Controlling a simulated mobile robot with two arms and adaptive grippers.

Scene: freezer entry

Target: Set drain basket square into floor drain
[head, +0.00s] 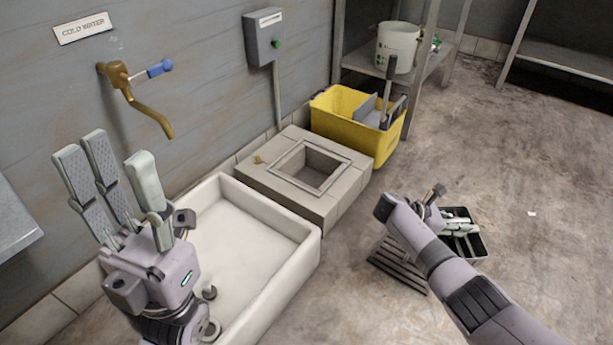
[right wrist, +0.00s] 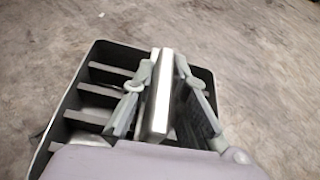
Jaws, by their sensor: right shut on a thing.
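The floor drain (head: 328,190) is a square framed opening in a raised tiled block beside the wall, open and empty as far as I see. The drain basket (head: 482,250) is a dark square tray on the floor at the right. My right gripper (head: 460,228) reaches down into it; in the right wrist view the gripper (right wrist: 165,75) is shut on a pale upright plate in the middle of the basket (right wrist: 72,98). The fingers hide part of the basket. My left gripper (head: 115,165) is raised over the white basin, open and empty.
A dark slatted grate (head: 400,278) lies on the floor, partly under my right arm. A white basin (head: 262,238) and a yellow bucket (head: 345,125) flank the drain block. A brass tap (head: 125,85) juts from the wall. Open floor lies right of the block.

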